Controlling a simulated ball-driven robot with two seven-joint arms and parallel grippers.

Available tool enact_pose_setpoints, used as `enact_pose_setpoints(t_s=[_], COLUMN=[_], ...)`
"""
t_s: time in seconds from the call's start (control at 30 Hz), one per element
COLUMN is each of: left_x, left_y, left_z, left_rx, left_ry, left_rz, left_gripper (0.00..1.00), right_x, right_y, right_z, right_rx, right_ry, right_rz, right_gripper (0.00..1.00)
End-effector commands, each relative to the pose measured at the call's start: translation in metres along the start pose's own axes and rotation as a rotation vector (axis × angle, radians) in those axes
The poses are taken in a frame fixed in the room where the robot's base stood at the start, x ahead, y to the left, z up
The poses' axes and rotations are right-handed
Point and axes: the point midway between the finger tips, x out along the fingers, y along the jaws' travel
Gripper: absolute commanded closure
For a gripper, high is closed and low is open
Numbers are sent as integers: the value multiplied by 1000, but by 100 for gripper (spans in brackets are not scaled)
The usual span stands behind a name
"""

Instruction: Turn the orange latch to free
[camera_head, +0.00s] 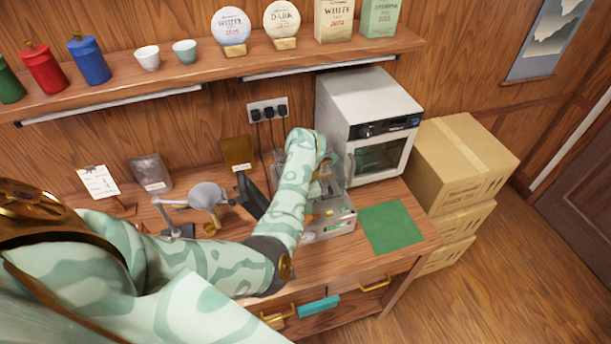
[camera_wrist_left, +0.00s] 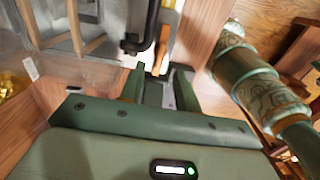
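The orange latch (camera_wrist_left: 160,58) is a narrow piece in the left wrist view, beyond the gap between my fingers. In the head view a small orange piece (camera_head: 329,212) shows on the clear-walled box (camera_head: 326,234) on the bench; I cannot tell whether it is the same latch. My left gripper (camera_wrist_left: 158,80) has its two green fingers apart, with the latch in line with the gap; contact cannot be made out. In the head view my left arm reaches over the box and hides much of it. My right gripper is in neither view.
A white oven-like appliance (camera_head: 368,112) stands behind the box, with a green mat (camera_head: 392,227) to the right. A magnifier lamp (camera_head: 207,195) and dark panel (camera_head: 251,194) are left of my arm. Cardboard boxes (camera_head: 460,165) stack at the right. A shelf (camera_head: 215,68) runs above.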

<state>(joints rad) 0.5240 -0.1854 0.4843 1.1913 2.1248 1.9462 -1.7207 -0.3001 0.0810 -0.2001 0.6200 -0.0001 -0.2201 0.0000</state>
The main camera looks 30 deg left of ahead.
Motion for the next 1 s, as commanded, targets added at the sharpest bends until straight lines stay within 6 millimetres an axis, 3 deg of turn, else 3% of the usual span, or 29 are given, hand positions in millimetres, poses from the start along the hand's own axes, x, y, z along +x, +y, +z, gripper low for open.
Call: enact_pose_setpoints(t_s=[0.03,0.2,0.4,1.0], left_x=[-18,-62,-93,-100], left_y=[1,1,0,0], left_z=[1,1,1,1], left_rx=[-1,-1,1,1], left_ry=[-2,-2,-2,-1], left_rz=[4,3,1,0], left_gripper=[67,67,67,67], right_x=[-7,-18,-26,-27], right_y=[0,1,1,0], right_z=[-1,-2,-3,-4], right_rx=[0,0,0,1], right_ry=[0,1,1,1], right_rz=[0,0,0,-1], right_gripper=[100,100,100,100])
